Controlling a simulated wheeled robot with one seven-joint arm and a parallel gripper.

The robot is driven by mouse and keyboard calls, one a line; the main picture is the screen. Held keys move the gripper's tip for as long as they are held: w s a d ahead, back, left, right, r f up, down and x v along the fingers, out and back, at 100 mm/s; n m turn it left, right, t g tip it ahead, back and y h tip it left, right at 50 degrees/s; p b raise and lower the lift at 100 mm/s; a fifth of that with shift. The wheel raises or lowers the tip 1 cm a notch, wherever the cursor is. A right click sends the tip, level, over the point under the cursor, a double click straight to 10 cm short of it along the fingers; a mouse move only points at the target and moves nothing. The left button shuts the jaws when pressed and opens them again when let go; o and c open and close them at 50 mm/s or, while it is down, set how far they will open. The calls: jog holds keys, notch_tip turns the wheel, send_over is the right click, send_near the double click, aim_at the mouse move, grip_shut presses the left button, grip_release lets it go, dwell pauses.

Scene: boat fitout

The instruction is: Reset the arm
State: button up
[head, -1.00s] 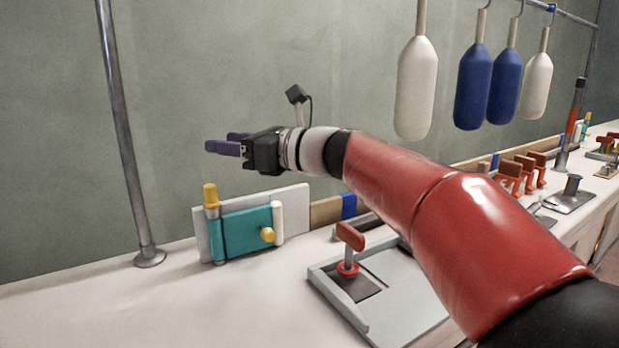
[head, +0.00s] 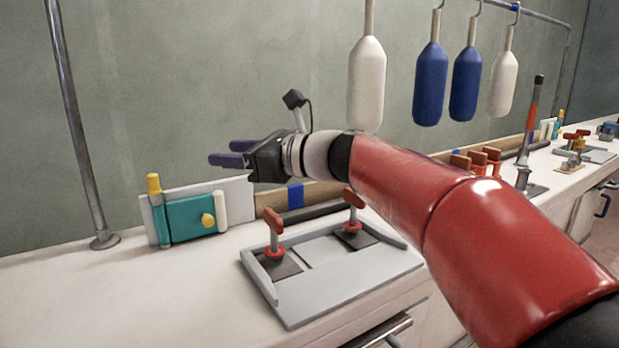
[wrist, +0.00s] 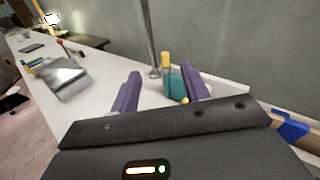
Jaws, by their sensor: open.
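My gripper (head: 229,154) is at the end of my red arm, which reaches in from the lower right in the head view. It is held in the air above the white counter (head: 130,292) and points left. Its two purple fingers are apart with nothing between them. In the wrist view, my gripper (wrist: 157,88) shows the same spread fingers. A teal block with a yellow knob (head: 190,219) stands below and to the left of it on the counter, against a white panel; it also shows in the wrist view (wrist: 174,88).
A grey tray (head: 345,290) with two red-handled pieces (head: 273,232) lies under my arm. White and blue fenders (head: 430,85) hang from a rail behind. A metal pole (head: 75,130) stands at the left. The counter's left front is clear.

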jog(key=s+d+f+n+h, duration=0.8)
jog(key=s+d+f+n, duration=0.2)
jog(key=s+d+f, duration=0.2)
jog(key=s+d+f+n+h+b, duration=0.1)
jog(key=s+d+f+n+h, duration=0.7)
jog(key=d+f, duration=0.8)
jog(key=s+f+n, duration=0.1)
jog(key=s+n, duration=0.2)
jog(key=s, duration=0.1)
jog(key=shift+s+f+g, duration=0.15)
jog(key=shift+s+g, duration=0.2)
jog(key=shift+g, duration=0.05)
jog(key=shift+a, duration=0.1)
jog(key=shift+c, duration=0.4)
